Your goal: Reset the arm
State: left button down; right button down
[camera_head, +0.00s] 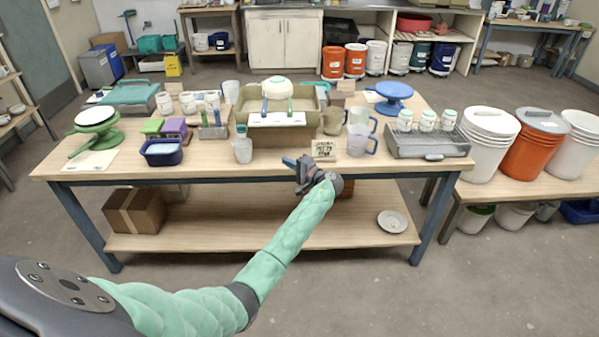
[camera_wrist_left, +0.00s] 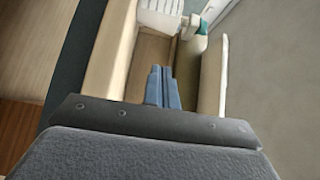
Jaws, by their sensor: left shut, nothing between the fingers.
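My left arm reaches in from the left in the head view, covered in a mint-green sleeve. My left gripper (camera_head: 291,162) is in front of the wooden table's (camera_head: 110,174) front edge, apart from the things on top. Its blue fingers are together with nothing between them. They also show together and empty in the left wrist view (camera_wrist_left: 162,86). My right gripper is not in either view.
Clear pitchers (camera_head: 360,140), a tan basin (camera_head: 248,103) and a dark blue tub (camera_head: 162,153) are on the table. Buckets (camera_head: 536,150) stand on a bench at right. The near floor is clear.

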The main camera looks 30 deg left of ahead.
pick_arm(q)
jog(key=shift+s+d, duration=0.1)
jog(key=shift+d, duration=0.55)
